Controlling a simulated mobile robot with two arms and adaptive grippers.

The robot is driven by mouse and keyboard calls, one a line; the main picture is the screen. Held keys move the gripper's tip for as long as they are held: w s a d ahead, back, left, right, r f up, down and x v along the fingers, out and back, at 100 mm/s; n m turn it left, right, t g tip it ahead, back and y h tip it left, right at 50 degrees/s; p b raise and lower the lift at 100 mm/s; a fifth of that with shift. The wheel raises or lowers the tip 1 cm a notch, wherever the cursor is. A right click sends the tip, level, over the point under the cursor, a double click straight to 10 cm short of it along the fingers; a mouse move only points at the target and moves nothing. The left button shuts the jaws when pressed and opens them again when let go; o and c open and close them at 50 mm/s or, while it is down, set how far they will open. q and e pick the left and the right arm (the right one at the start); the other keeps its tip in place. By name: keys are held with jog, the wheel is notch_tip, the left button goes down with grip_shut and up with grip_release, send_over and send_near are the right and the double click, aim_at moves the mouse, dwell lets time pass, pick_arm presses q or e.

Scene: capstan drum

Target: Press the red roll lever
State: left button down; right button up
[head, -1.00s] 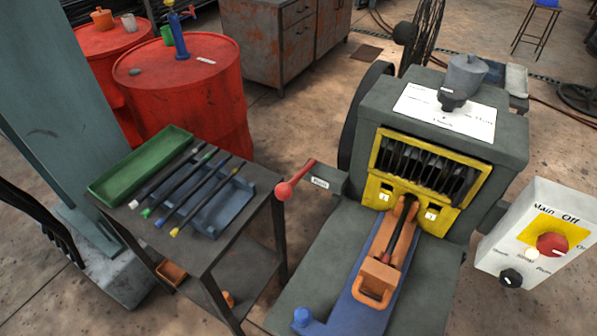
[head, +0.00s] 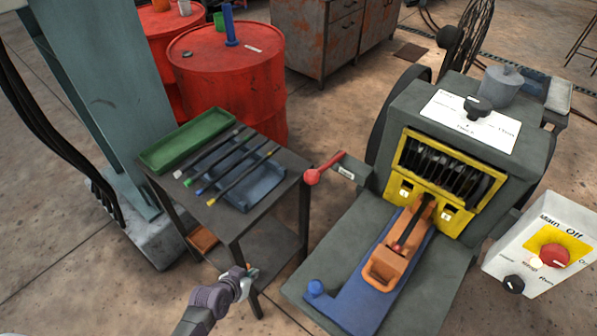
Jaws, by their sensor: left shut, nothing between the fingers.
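The red roll lever (head: 324,168) sticks out from the left side of the grey machine (head: 396,150), with its round red knob at the lower left end. A small white label sits beside it on a grey bracket. My left gripper (head: 250,270) is at the bottom centre-left, in front of the small table's leg. It is shut and empty, apart from the lever and below it in the picture. My right gripper is out of view.
A dark table (head: 228,222) with a green tray (head: 190,140), a blue tray (head: 262,188) and several rods stands left of the lever. An orange carriage (head: 385,265) sits on a blue slide (head: 350,300). A control box (head: 520,262) is at right. Floor shows between table and machine.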

pick_arm(q)
jog(key=w+d+r+m+t+h+p, duration=0.1)
jog(key=w+d+r+h, duration=0.1)
jog(key=r, duration=0.9)
jog(key=w+d+r+m+t+h+p, duration=0.1)
jog(key=w+d+r+t+h, duration=0.1)
jog(key=r, duration=1)
jog(key=w+d+r+m+t+h+p, duration=0.1)
jog(key=w+d+r, duration=0.2)
jog(key=r, duration=0.9)
jog(key=shift+d+m+h, duration=0.3)
jog(key=shift+d+h, duration=0.1)
jog(key=shift+d, duration=0.05)
jog(key=shift+w+r, duration=0.1)
jog(key=shift+w, duration=0.05)
jog(key=w+d+f+p, duration=0.2)
jog(key=w+d+f, duration=0.4)
jog(key=w, duration=0.1)
jog(key=shift+w+f, duration=0.2)
jog(key=shift+w, duration=0.15)
